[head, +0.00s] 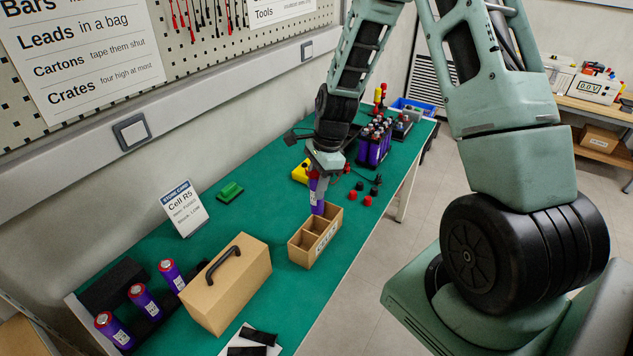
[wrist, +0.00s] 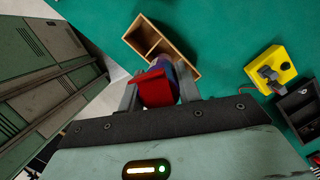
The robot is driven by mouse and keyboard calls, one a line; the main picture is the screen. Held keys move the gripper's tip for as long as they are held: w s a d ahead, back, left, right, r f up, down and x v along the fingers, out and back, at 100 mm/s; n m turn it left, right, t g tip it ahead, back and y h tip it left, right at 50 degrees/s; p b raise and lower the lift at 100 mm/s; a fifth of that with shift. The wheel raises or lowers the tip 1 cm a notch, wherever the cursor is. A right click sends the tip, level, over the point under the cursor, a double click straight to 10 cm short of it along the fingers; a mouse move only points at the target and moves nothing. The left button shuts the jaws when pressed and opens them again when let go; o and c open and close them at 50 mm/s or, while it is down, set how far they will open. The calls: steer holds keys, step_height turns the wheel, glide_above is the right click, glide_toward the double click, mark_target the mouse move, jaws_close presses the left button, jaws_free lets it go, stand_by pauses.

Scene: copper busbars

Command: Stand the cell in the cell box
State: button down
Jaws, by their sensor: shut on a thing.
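A purple cell (head: 317,198) with a white label hangs below my gripper (head: 322,174), roughly upright. My gripper is shut on it. In the wrist view the cell's red top (wrist: 154,86) shows between the fingers of my gripper (wrist: 159,92). The open wooden cell box (head: 297,253) stands on the green bench, divided into compartments. The cell's lower end is at the far end of the box in the head view, and I cannot tell whether it is above or inside the rim. In the wrist view the cell hides part of the box (wrist: 133,37).
A cardboard-coloured case with a black handle (head: 228,285) stands near the box. Several purple cells (head: 145,301) stand in a black rack at the lower left. A purple battery pack (head: 374,143), a yellow device (head: 300,172) and red caps (head: 367,200) lie beyond.

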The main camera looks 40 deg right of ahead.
steer(key=shift+d+b+x, duration=0.2)
steer(key=shift+b+x, duration=0.55)
steer(key=shift+x, duration=0.2)
steer(key=shift+d+b+x, duration=0.25)
steer(key=shift+b+x, duration=0.5)
steer(key=shift+x, duration=0.25)
steer(key=shift+b+x, duration=0.35)
steer(key=shift+x, duration=0.45)
steer(key=shift+s+d+f+b, duration=0.1)
steer(key=shift+f+b, duration=0.85)
steer(key=shift+f, duration=0.75)
steer(key=shift+s+d+f+b, duration=0.1)
steer(key=shift+f+b, duration=0.8)
steer(key=shift+f, duration=0.75)
steer(key=c, duration=0.6)
jaws_free()
steer(key=shift+s+a+f, duration=0.15)
steer(key=o, duration=0.4)
